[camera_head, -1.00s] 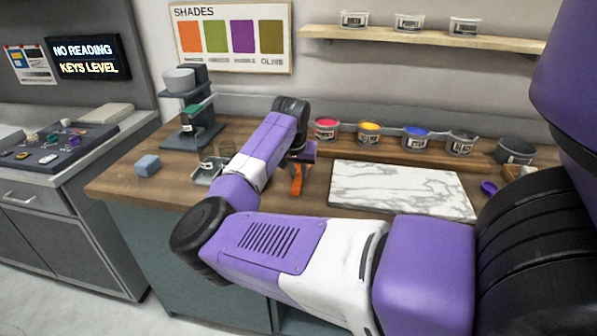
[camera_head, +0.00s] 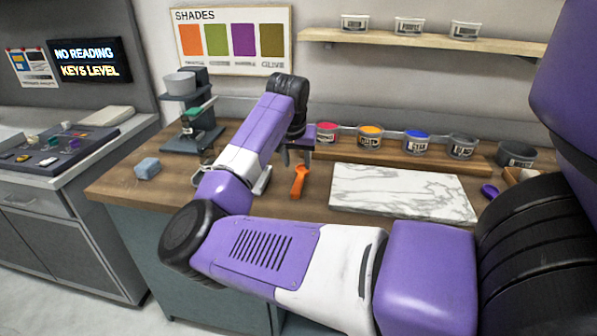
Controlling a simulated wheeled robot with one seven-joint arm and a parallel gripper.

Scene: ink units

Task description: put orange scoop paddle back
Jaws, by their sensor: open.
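The orange scoop paddle (camera_head: 299,181) lies on the wooden worktop, just left of the marble slab, with its long side running toward the front edge. My gripper (camera_head: 297,158) is open just above and behind the paddle, clear of it and holding nothing.
A marble slab (camera_head: 402,192) lies right of the paddle. Ink tubs, such as the blue one (camera_head: 416,142), stand on a wooden ledge behind. A mixer stand (camera_head: 190,125) and a blue-grey block (camera_head: 147,168) are at left. A purple scoop (camera_head: 489,190) lies at right.

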